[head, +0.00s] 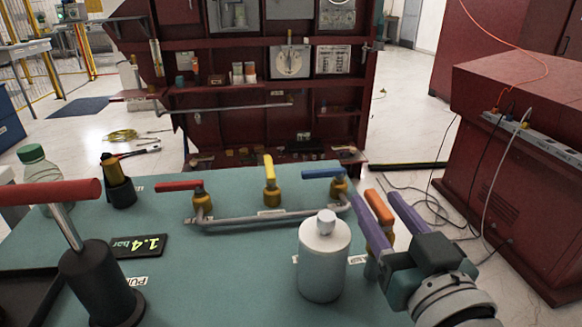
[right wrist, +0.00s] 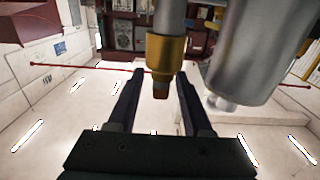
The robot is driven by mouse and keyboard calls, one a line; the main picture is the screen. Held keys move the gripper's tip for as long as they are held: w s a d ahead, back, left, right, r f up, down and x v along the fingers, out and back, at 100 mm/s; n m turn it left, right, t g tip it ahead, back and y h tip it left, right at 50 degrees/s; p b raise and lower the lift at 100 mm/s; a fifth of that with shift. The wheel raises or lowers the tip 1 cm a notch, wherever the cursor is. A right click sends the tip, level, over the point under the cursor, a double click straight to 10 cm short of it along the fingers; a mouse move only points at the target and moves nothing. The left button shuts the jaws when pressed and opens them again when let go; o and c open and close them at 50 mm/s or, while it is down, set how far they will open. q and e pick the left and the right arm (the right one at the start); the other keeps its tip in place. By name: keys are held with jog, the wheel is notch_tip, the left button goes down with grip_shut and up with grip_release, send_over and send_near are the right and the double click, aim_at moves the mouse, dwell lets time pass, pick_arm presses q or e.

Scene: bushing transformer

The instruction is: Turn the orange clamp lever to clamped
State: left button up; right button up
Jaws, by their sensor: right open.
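The orange clamp lever (head: 380,207) stands at the right edge of the teal bench, on a brass body partly hidden by my gripper. My right gripper (head: 374,199) is open, with one purple finger on each side of the lever; contact cannot be told. My left gripper is not in view.
A grey-white cylinder (head: 325,262) stands close left of my right gripper. Red, yellow (head: 269,170) and blue (head: 323,173) valve levers sit on a pipe behind. Cables lie on the floor at right.

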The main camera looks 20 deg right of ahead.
jog(key=shift+w, duration=0.3)
grip_shut()
dwell(0.5)
